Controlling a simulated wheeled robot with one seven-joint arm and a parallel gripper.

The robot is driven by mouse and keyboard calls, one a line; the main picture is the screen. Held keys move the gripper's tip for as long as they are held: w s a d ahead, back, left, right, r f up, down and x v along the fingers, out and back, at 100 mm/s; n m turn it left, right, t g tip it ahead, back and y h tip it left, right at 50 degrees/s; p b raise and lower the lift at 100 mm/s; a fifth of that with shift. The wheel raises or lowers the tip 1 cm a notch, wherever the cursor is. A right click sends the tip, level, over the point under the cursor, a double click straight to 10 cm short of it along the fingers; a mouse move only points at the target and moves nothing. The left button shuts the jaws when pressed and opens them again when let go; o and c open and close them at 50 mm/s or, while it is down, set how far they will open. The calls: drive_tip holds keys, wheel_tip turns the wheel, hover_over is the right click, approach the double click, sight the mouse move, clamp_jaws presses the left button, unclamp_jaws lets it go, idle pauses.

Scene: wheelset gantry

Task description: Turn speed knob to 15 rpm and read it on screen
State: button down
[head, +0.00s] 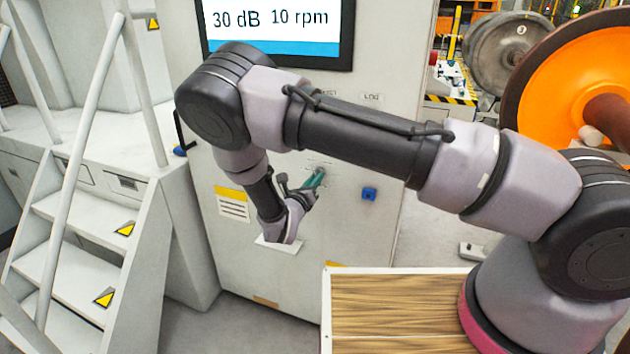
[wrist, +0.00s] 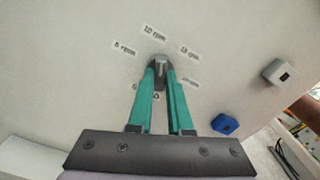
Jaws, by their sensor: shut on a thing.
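The speed knob (wrist: 161,64) is a small grey knob on the pale cabinet front, ringed by printed rpm labels. The 10 rpm label (wrist: 154,31) is above it, and the 15 rpm label (wrist: 190,50) is to its upper right. My gripper (wrist: 160,74), with teal fingers, is shut on the knob. In the head view my gripper (head: 315,179) is against the cabinet, and the knob is hidden there. The screen (head: 272,25) reads 30 dB and 10 rpm; its top is cut off.
A blue knob (head: 369,194) is to the right of my gripper, with a grey switch block (wrist: 279,72) near it in the wrist view. Steps with a railing (head: 85,130) stand at the left. A wooden-topped platform (head: 400,305) is in front. An orange wheel (head: 565,85) is at the right.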

drive_tip(key=m, duration=1)
drive_tip(key=shift+a, duration=0.15)
drive_tip(key=shift+m, duration=0.3)
idle(0.3)
drive_tip(key=c, duration=0.8)
unclamp_jaws()
drive_tip(key=shift+c, duration=0.2)
drive_tip(key=v, duration=1)
drive_tip(key=shift+s, duration=0.4)
drive_tip(key=shift+a, duration=0.1)
